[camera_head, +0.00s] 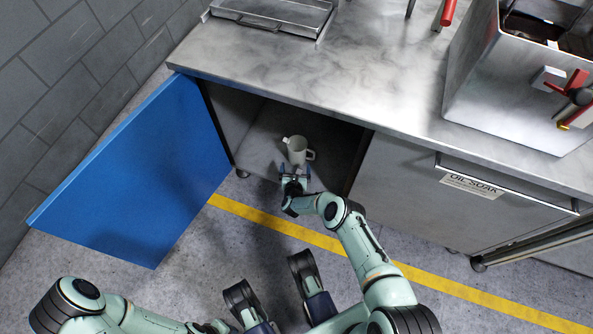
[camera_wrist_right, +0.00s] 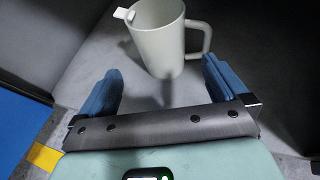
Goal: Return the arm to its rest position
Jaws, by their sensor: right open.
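A pale grey mug-like jug (camera_head: 297,150) with a small spout and a side handle stands upright on the floor of the open cabinet (camera_head: 262,150). My right gripper (camera_head: 295,172) is at the cabinet's opening, just in front of the jug. In the right wrist view the jug (camera_wrist_right: 160,42) stands just beyond the fingertips of the open, empty gripper (camera_wrist_right: 162,75), its handle to the right. My left arm (camera_head: 110,310) shows at the lower left; its gripper is not visible.
The blue cabinet door (camera_head: 140,175) stands open on the left. A steel counter (camera_head: 370,75) overhangs the opening. A closed drawer front marked OIL SOAK (camera_head: 470,187) is to the right. A metal tank (camera_head: 530,80) stands on the counter. The floor in front, with its yellow stripe (camera_head: 270,222), is clear.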

